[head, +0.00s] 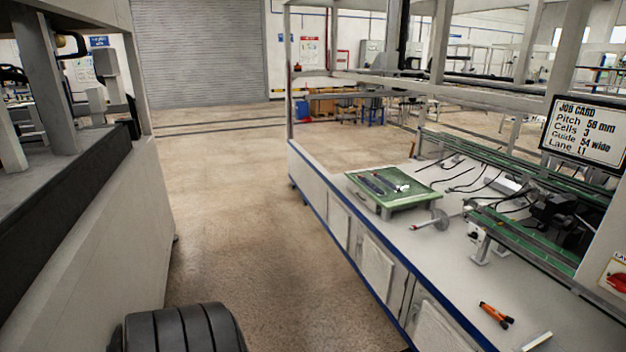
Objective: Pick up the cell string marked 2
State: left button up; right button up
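A green-topped tray (415,199) stands on the white workbench at the right of the head view. Dark narrow strips (373,185) lie on it, side by side and slanted, and look like cell strings. A small white piece (402,188) is beside them. The strips are too small for me to read any mark, so I cannot tell which is marked 2. Neither of my grippers is in view.
The workbench (395,265) has a blue front edge. A rod with a disc (440,219), orange-handled pliers (496,314), black cables and a green conveyor (525,238) are on it. Frame posts rise around it. A job card (587,132) hangs at right. The aisle floor (225,200) is clear.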

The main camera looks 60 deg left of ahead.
aim_at(383, 181)
jog(key=u, duration=1.7)
jog(key=i, duration=1.8)
jog(key=u, duration=0.05)
